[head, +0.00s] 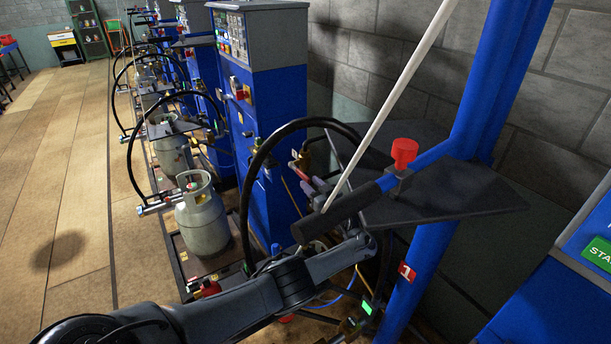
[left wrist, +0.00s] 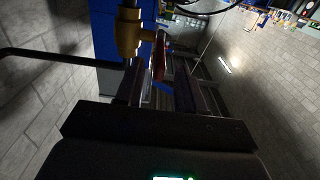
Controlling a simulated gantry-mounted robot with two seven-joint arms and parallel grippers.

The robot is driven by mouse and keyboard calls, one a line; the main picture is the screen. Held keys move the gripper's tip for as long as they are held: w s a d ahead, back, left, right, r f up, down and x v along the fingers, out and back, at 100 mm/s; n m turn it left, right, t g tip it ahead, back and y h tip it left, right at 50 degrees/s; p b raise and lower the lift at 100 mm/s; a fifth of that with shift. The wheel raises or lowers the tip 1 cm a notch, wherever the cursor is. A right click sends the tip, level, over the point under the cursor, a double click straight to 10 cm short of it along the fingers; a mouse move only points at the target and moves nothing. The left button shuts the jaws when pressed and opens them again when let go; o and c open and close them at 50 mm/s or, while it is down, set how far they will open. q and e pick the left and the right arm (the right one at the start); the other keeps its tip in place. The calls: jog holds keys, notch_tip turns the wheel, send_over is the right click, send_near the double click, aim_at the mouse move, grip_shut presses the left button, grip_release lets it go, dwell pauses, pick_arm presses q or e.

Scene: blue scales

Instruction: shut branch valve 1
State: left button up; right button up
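The brass valve (head: 301,158) with a red lever sits on pipework beside the blue cabinet, near the post with the red "1" label (head: 407,271). In the left wrist view the brass body (left wrist: 129,34) is at the top and its red lever (left wrist: 160,58) hangs beside it. My left gripper (head: 314,186) is close to the valve, partly hidden by a dark bar. In the left wrist view its two fingers (left wrist: 158,92) are apart, with the lever at the gap between them. Contact with the lever cannot be told. My right gripper is not in view.
A dark bar (head: 340,210) with a pale pole and a dark plate (head: 440,190) crowd the valve from the right. A black hose (head: 250,180) arches in front of the cabinet (head: 262,110). A grey gas cylinder (head: 201,222) stands left. Open floor lies farther left.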

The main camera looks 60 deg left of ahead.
pick_arm(q)
jog(key=d+p, duration=0.1)
jog(key=d, duration=0.2)
jog(key=shift+r, duration=0.15)
jog(key=shift+w+d+p, duration=0.15)
jog(key=shift+d+p, duration=0.5)
jog(key=shift+d, duration=0.45)
